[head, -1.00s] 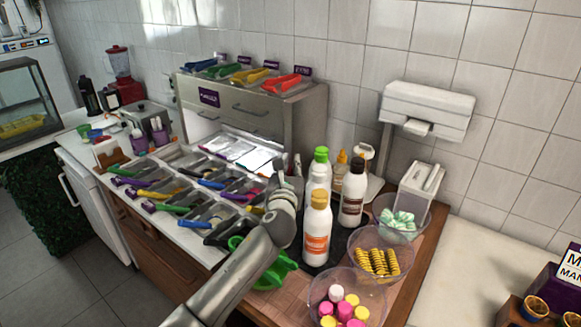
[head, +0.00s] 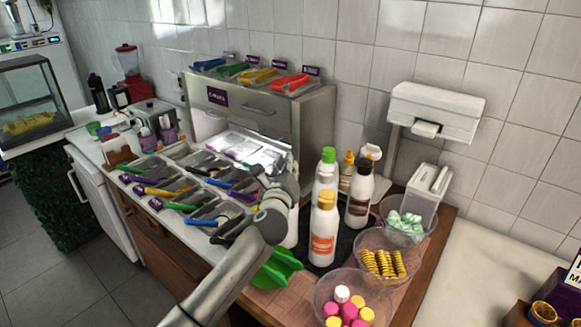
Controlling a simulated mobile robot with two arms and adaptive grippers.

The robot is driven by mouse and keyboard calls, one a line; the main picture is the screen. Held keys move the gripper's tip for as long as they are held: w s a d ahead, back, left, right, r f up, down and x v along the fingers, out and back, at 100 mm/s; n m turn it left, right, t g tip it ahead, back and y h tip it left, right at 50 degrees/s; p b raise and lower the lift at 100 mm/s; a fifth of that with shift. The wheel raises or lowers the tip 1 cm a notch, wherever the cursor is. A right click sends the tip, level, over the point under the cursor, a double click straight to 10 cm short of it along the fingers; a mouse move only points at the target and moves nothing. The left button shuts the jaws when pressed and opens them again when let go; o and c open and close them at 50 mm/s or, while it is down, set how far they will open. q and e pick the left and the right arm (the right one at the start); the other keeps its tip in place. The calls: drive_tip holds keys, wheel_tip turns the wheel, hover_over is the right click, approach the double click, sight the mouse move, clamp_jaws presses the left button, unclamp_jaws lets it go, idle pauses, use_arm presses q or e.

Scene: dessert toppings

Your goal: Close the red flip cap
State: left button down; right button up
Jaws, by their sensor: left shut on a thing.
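My left arm comes in from the bottom. Its gripper (head: 284,166) is at the upper part of a white bottle (head: 292,229), left of the other bottles. My wrist covers most of this bottle, and the gripper appears shut on it. I cannot make out a red flip cap there, nor whether one is open. My right gripper is not in view.
A yellow-capped bottle (head: 323,228), a green-capped bottle (head: 328,156) and a brown-labelled bottle (head: 360,193) stand close to the right. Bowls of pink sweets (head: 348,312) and yellow biscuits (head: 384,262) are in front. Topping trays fill the left counter.

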use_arm(q)
drive_tip(key=shift+a+f+n, duration=0.1)
drive_tip(key=shift+a+n, duration=0.1)
drive_tip(key=shift+n, duration=0.3)
drive_tip(key=c, duration=1.4)
unclamp_jaws()
drive_tip(key=shift+c, duration=0.2)
drive_tip(key=s+a, duration=0.1)
drive_tip(key=s, duration=1.1)
drive_tip(key=shift+a, duration=0.2)
